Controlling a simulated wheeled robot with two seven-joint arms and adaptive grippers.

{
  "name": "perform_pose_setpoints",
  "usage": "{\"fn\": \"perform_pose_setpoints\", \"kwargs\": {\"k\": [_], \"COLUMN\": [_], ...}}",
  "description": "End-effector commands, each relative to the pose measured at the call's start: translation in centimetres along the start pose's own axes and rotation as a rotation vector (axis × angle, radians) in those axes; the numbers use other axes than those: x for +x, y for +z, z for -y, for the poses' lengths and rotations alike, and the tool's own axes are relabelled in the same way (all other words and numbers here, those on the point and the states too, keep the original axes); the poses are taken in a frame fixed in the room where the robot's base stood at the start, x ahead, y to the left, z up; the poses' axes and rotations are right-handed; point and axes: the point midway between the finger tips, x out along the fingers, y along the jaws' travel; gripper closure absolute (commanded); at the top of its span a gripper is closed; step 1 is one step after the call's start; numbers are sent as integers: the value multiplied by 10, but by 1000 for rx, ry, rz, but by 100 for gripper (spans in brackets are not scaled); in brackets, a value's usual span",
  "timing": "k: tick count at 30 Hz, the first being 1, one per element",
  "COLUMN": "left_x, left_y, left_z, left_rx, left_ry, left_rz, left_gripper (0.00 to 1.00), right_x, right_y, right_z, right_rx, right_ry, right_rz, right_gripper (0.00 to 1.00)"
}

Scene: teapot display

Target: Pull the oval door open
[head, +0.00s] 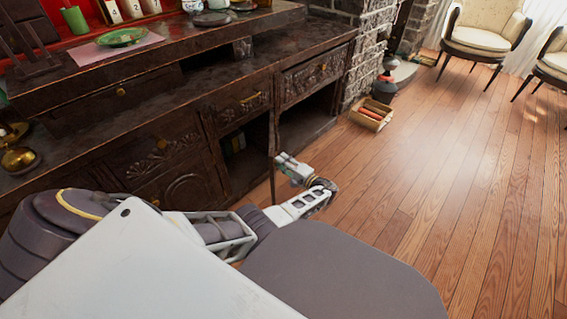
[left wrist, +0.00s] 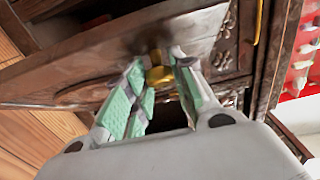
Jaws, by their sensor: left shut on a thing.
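The door (head: 272,150) of the dark carved sideboard shows nearly edge-on in the head view, swung out from the front beside an open, dark compartment. In the left wrist view its dark wooden panel (left wrist: 95,55) fills the upper part, tilted, with a brass knob (left wrist: 158,74). My left gripper (head: 288,170) is at the door's right side in the head view. Its green-padded fingers (left wrist: 157,84) are shut on the knob in the left wrist view. My right gripper is not in view.
The sideboard (head: 150,130) has drawers and another carved door at left. A green plate (head: 122,37) and several small items stand on top. A small wooden crate (head: 372,114) is on the floor by the stone fireplace. Cushioned chairs (head: 482,25) stand far right; the wooden floor between is clear.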

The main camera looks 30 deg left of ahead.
Motion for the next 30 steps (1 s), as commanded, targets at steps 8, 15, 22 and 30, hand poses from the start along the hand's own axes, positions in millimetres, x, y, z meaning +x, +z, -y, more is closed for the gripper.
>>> {"fn": "perform_pose_setpoints", "kwargs": {"k": [8,15,22,30], "left_x": [0,1,1,1], "left_y": [0,0,0,0], "left_z": [-1,-1,-1,-1], "left_rx": [1,1,1,0], "left_ry": [3,2,2,1], "left_rz": [27,33,33,33], "left_gripper": [100,100,100,53], "right_x": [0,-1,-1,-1], "right_y": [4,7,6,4], "right_z": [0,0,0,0], "right_rx": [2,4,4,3], "right_ry": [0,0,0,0], "right_rz": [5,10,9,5], "right_gripper": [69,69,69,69]}}
